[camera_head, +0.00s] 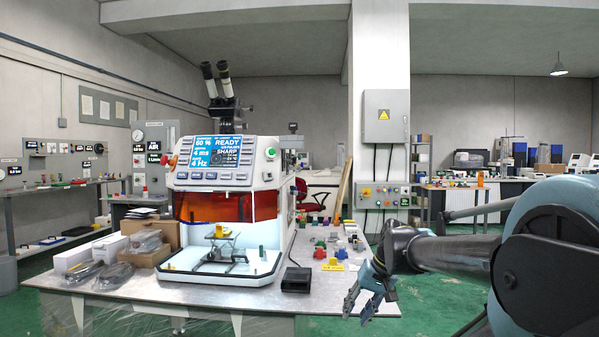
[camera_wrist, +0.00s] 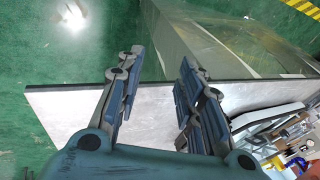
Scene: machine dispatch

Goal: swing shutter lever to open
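The bench machine (camera_head: 222,180) stands on the table with a blue READY screen (camera_head: 216,150) and an orange-red window band (camera_head: 204,207) across its front. Below the band its front is open, and a small yellow-topped stage (camera_head: 222,238) stands inside. I cannot clearly pick out the shutter lever. A red knob (camera_head: 173,161) is on the machine's left side and a green button (camera_head: 270,153) on its right side. My gripper (camera_head: 362,302) is to the right of the machine, near the table's right edge, apart from it. In the wrist view my gripper (camera_wrist: 161,58) has its fingers spread and nothing between them.
The table (camera_head: 330,305) holds a black box (camera_head: 296,280), several small coloured parts (camera_head: 334,252) and, at left, cardboard boxes (camera_head: 152,255) and bagged items. A pillar with a grey cabinet (camera_head: 386,119) stands behind. Green floor (camera_head: 440,300) is clear on the right.

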